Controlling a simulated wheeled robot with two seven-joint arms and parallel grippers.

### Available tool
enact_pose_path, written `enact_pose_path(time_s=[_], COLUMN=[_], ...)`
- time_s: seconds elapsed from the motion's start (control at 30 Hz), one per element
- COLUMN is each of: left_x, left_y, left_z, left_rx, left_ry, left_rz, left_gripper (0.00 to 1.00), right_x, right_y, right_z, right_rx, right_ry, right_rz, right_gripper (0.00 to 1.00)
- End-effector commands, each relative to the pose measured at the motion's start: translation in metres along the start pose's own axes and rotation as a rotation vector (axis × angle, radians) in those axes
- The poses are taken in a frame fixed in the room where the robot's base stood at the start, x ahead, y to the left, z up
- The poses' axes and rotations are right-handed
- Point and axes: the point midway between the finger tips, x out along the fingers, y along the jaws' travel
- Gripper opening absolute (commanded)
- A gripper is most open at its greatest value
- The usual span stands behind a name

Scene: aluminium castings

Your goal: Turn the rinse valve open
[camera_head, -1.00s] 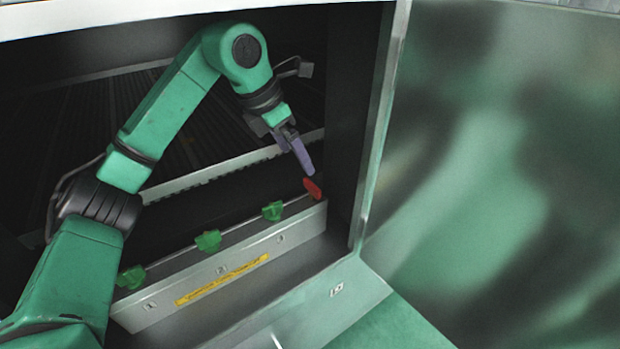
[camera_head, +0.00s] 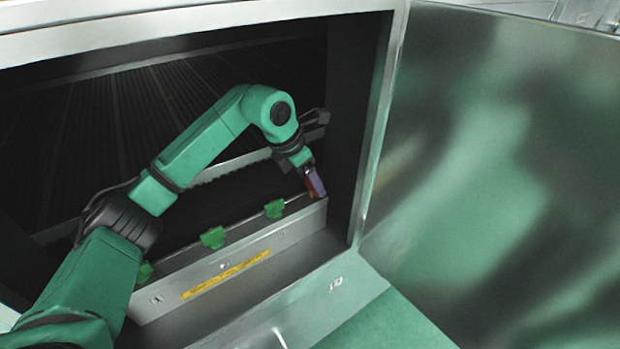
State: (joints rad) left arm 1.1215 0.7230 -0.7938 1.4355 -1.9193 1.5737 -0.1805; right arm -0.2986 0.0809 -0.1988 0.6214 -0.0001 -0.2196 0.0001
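The red valve handle (camera_head: 309,187) sits at the right end of a grey metal panel (camera_head: 240,258) inside the dark cabinet. My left gripper (camera_head: 316,188) is at the red handle, its purple fingers beside or around it and hiding most of it. I cannot tell whether the fingers are closed on it. Three green handles stand along the same panel: one near the middle right (camera_head: 275,208), one in the middle (camera_head: 213,238), and one at the left (camera_head: 145,271), partly behind my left arm. My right gripper does not show.
A yellow label strip (camera_head: 226,275) runs along the panel's front. The cabinet's right frame post (camera_head: 372,130) stands close to the right of my gripper. A large shiny green panel (camera_head: 490,160) fills the right side. The dark ribbed interior (camera_head: 120,130) lies behind.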

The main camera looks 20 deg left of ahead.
Motion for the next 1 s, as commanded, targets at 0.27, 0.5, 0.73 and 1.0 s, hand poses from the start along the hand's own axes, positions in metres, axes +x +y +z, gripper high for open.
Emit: enact_pose_path(time_s=[0.27, 0.5, 0.73, 1.0], left_x=[0.0, 0.0, 0.001, 0.001], left_y=[0.0, -0.001, -0.002, -0.004], left_z=[0.0, 0.0, 0.001, 0.002], left_rx=[-0.036, -0.153, -0.336, -0.572], left_ry=[-0.001, -0.002, -0.004, -0.006], left_rz=[0.016, 0.066, 0.143, 0.241], left_gripper=[0.19, 0.19, 0.19, 0.19], right_x=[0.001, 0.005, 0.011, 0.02], right_y=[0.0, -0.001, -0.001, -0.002], right_z=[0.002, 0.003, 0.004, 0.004], right_rx=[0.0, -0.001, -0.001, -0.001], right_ry=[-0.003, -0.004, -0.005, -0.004], right_rz=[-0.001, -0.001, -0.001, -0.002], right_gripper=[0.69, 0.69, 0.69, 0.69])
